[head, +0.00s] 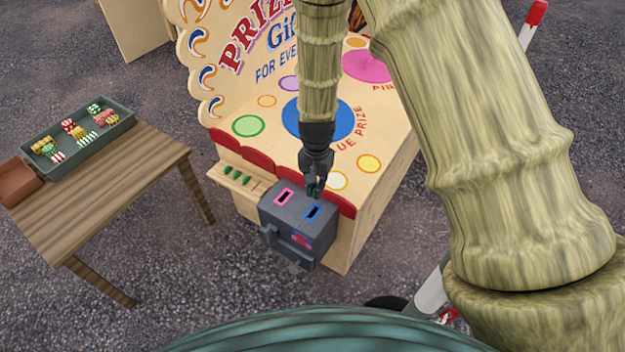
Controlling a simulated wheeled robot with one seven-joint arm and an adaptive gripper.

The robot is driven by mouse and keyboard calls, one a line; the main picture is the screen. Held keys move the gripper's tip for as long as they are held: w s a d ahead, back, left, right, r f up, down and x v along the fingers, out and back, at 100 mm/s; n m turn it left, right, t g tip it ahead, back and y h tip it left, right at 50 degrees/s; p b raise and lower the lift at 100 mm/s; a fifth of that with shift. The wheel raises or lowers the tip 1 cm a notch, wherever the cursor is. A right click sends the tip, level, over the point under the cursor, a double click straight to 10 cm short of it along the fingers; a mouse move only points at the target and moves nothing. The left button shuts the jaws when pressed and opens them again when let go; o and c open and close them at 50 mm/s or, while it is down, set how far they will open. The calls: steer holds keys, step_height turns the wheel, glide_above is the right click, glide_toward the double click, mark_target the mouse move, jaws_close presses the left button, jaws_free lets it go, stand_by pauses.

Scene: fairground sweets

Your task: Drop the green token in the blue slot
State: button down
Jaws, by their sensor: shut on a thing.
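My gripper (315,186) points down just above the back edge of a grey box (286,232). It is shut on a small green token (315,190), which is mostly hidden by the fingers. The blue slot (312,213) is on the box's top, at the right, slightly below the gripper in the picture. The token is close behind the blue slot; I cannot tell its exact height above the box. A pink slot (284,196) lies to the left on the same top.
More green tokens (234,175) lie on a wooden ledge (216,174) left of the box. At the left, a wooden table (120,185) bears a green tray (128,120) of sweets and a brown box (18,182).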

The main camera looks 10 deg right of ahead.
steer(key=shift+s+a+f+m+p, duration=0.15)
steer(key=shift+a+f+m+p, duration=0.2)
steer(key=shift+m, duration=0.25)
steer(key=shift+f, duration=0.35)
steer(key=b, duration=0.5)
glide_above(313, 206)
steer(key=s, duration=0.2)
step_height(313, 206, down, 5)
steer(key=shift+a+f, duration=0.2)
steer(key=shift+f, duration=0.45)
steer(key=shift+s+f+p, duration=0.1)
steer(key=shift+f+p, duration=0.45)
steer(key=shift+f, duration=0.15)
stand_by(0.4)
steer(key=c, duration=1.5)
jaws_free()
steer(key=shift+r, duration=0.1)
